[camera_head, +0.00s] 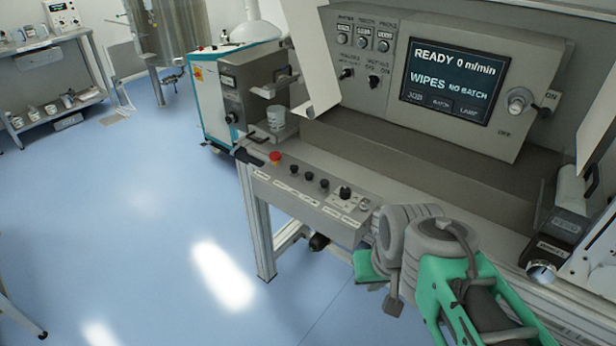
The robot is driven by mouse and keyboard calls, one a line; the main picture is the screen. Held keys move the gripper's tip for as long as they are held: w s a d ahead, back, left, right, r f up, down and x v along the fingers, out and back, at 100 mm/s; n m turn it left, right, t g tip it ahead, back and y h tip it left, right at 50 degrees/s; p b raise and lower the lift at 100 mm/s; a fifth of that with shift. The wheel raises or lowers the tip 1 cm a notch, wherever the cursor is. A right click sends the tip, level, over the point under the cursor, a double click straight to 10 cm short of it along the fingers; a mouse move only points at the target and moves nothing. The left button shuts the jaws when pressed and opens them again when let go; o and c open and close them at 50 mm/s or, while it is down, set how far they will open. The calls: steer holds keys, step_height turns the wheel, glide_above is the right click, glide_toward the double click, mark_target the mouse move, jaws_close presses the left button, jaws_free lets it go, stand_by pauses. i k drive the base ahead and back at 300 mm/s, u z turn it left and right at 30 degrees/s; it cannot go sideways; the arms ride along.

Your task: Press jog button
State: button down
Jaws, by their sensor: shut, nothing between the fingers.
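The front control strip (300,195) has a red mushroom button (275,158), several black round buttons (309,176) and a selector knob (345,192). Small labels lie below them, but I cannot read which one is jog. My gripper (393,304) appears as a small grey end hanging below my grey and green arm, in front of the strip's right end. It is shut and empty, apart from the buttons and lower than them. My arm hides the area right of the strip.
The upper panel has a screen (453,79) reading READY 0 m/min and WIPES NO BATCH, with switches (362,44) to its left. A cup (276,117) stands left of the machine bed. A shelf (58,105) stands far left.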

mark_target(308, 176)
steer(key=z, duration=0.15)
steer(key=i, duration=0.75)
steer(key=u, duration=2.7)
